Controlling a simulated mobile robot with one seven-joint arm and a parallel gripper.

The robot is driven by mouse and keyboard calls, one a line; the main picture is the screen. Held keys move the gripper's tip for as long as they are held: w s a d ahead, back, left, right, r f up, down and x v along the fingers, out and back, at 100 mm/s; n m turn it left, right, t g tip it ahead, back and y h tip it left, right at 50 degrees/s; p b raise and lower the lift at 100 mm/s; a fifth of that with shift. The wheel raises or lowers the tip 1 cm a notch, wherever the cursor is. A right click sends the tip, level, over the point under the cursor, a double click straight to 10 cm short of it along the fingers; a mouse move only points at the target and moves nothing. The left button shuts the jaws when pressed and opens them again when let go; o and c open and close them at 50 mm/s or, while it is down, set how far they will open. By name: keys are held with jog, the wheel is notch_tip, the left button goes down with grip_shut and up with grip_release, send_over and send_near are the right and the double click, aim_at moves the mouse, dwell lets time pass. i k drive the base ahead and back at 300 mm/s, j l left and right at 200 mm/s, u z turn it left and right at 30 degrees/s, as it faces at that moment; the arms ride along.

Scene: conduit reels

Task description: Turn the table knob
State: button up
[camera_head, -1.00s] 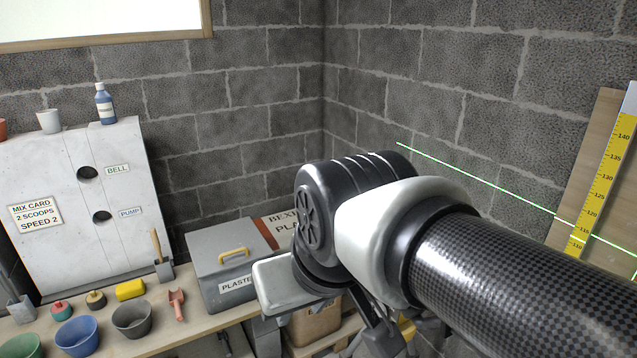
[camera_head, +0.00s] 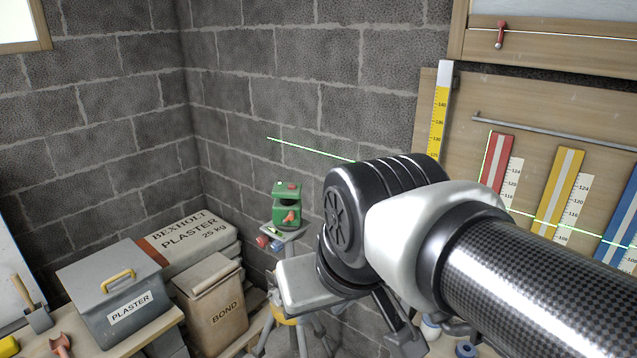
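A green laser unit (camera_head: 287,205) stands on a small grey tripod table (camera_head: 283,232) by the wall, in the middle of the head view. An orange-red knob (camera_head: 290,217) shows on the laser unit's front. A red knob (camera_head: 262,242) and a blue knob (camera_head: 276,246) show at the table's left edge. Which one is the table knob I cannot tell. My arm covers the area right of and below the table. Of my gripper (camera_head: 398,330), only a dark grey part shows below the wrist, apart from the table; its fingertips are hidden.
A bench with a grey PLASTER box (camera_head: 112,290) is at lower left. A BOND bin (camera_head: 212,305) and plaster sacks (camera_head: 185,243) stand left of the tripod. A wooden board (camera_head: 480,100) with red, yellow and blue gauges is at right. A green laser line crosses the wall.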

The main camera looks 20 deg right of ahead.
aim_at(277, 246)
jog(key=z, duration=1.9)
jog(key=k+j+z, duration=0.25)
jog(key=j, duration=0.15)
jog(key=k+j+z, duration=0.15)
jog(key=j+z, duration=0.15)
jog(key=j, duration=0.15)
jog(key=k+j, duration=0.15)
jog(key=u, duration=1.5)
jog(key=i+l+u, duration=0.2)
jog(key=u, duration=0.25)
jog(key=i+l+u, duration=0.1)
jog(key=l+u, duration=0.35)
jog(key=j, duration=0.1)
